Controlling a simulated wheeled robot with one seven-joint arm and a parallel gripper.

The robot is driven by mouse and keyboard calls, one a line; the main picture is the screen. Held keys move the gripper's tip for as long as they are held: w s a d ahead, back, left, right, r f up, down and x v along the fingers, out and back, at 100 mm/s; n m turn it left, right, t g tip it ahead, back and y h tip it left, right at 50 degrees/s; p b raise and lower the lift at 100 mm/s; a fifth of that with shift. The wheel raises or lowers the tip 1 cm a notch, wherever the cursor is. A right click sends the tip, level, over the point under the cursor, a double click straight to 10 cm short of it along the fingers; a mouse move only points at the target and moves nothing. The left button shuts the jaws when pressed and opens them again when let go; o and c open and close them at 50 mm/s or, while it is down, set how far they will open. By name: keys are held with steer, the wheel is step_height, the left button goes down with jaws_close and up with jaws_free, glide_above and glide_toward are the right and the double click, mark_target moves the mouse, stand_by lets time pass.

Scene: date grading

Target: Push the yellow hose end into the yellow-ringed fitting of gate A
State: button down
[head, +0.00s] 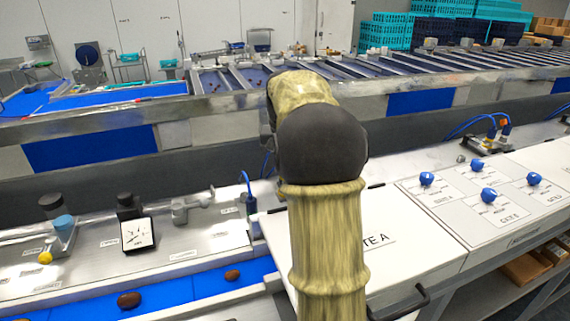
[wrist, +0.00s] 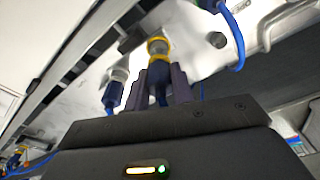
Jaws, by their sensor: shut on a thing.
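In the wrist view my gripper (wrist: 161,76) is shut on the yellow hose end (wrist: 158,59), a blue hose with a yellow band between the two dark fingers. The yellow-ringed fitting (wrist: 157,41) lies right beyond it, in line with it. A short grey metal part shows between the two yellow bands. I cannot tell how deep the hose end sits in the fitting. In the head view my arm hides my gripper, the hose end and the fitting. The white gate A cover (head: 425,235) shows beside my arm.
In the wrist view another blue hose connector (wrist: 114,90) is close on the left, and a blue hose (wrist: 238,50) hangs at upper right.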

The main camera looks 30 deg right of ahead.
steer(key=shift+f+b, duration=0.7)
steer(key=shift+f, duration=0.55)
stand_by(1.3)
steer(key=c, duration=1.8)
jaws_free()
steer(key=shift+c, duration=0.2)
steer(key=o, duration=1.1)
steer(key=shift+r+p, duration=5)
steer(key=shift+r, duration=0.05)
